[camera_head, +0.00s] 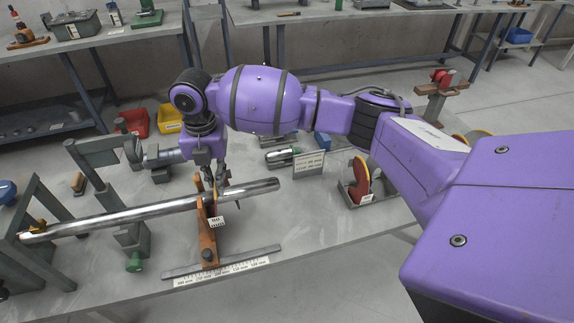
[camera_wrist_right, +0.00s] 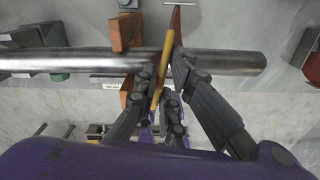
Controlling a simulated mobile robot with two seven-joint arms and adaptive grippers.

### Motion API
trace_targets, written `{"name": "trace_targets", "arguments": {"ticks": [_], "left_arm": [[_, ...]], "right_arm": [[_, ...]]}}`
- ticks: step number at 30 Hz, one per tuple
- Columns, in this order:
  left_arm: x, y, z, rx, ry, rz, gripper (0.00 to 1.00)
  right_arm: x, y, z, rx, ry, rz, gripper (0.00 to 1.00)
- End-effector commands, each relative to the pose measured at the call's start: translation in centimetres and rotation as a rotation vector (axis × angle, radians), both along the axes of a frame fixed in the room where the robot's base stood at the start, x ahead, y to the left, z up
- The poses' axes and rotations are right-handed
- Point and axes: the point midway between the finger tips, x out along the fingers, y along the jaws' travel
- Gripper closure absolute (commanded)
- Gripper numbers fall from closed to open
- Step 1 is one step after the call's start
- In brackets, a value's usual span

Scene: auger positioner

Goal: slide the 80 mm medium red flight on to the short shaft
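A polished silver shaft (camera_head: 120,215) lies level across the grey stands; it also spans the right wrist view (camera_wrist_right: 60,60), its free end at right. My right gripper (camera_head: 221,186) is over the shaft near that end, just right of the orange-brown post. In the right wrist view its fingers (camera_wrist_right: 164,75) close from both sides on a thin plate with a yellow edge and a dark red face, which I take as the red flight (camera_wrist_right: 161,65). Seen edge-on, it crosses the shaft and seems to be around it; its hole is hidden. My left gripper is not in view.
The orange-brown post (camera_head: 207,238) stands on a scale bar (camera_head: 225,263). A rack to the right holds another red disc (camera_head: 361,178). A short metal cylinder (camera_head: 281,157) lies behind, beside a sign (camera_head: 309,163). Red (camera_head: 134,121) and yellow (camera_head: 169,118) bins sit at the back.

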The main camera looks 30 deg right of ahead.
Motion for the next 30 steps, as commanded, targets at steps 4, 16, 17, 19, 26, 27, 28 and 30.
{"name": "trace_targets", "arguments": {"ticks": [4, 16, 17, 19, 26, 27, 28, 30], "left_arm": [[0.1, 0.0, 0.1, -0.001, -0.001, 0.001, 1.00], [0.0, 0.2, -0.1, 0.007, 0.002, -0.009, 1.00], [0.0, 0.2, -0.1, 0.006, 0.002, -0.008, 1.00], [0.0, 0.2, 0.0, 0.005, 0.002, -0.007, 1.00], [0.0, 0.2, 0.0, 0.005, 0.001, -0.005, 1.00], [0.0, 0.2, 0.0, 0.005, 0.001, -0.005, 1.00], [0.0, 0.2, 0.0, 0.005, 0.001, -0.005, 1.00], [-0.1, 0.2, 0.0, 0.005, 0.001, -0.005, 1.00]], "right_arm": [[0.1, 0.0, 0.2, 0.000, -0.004, 0.001, 0.71], [0.1, 0.0, 0.7, -0.001, -0.002, 0.000, 0.71], [0.1, 0.0, 1.1, 0.000, -0.002, 0.000, 0.71], [0.1, 0.0, 2.2, 0.001, -0.004, 0.002, 0.71], [0.1, 0.0, 7.2, 0.000, -0.005, 0.001, 0.71], [0.1, 0.0, 8.1, 0.001, -0.006, 0.002, 0.71], [0.1, 0.0, 8.7, 0.001, -0.006, 0.002, 0.71], [0.1, 0.0, 9.8, 0.001, -0.005, 0.002, 0.71]]}}
